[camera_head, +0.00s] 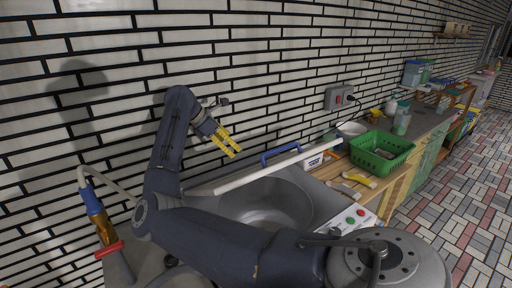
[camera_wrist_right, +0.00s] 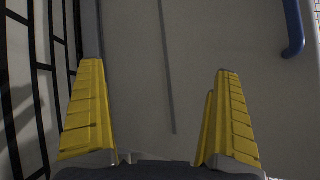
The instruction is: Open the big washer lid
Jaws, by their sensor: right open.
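The big washer's pale lid (camera_head: 262,167) is raised and seen nearly edge-on, with its blue handle (camera_head: 281,153) on the wall-facing side. Below it the round grey drum (camera_head: 265,205) shows open. My right gripper (camera_head: 228,146), with yellow fingers, is open and empty between the lid and the brick wall, above the lid's edge in the picture. In the right wrist view its fingers (camera_wrist_right: 160,70) stand wide apart before a plain grey surface, with the blue handle (camera_wrist_right: 293,30) at the upper right. Contact with the lid cannot be told. My left gripper is out of view.
A control panel (camera_head: 353,220) with red and green buttons is right of the drum. A green basket (camera_head: 381,152) and white bowl (camera_head: 352,129) stand on the counter beyond. The brick wall (camera_head: 270,60) is close behind.

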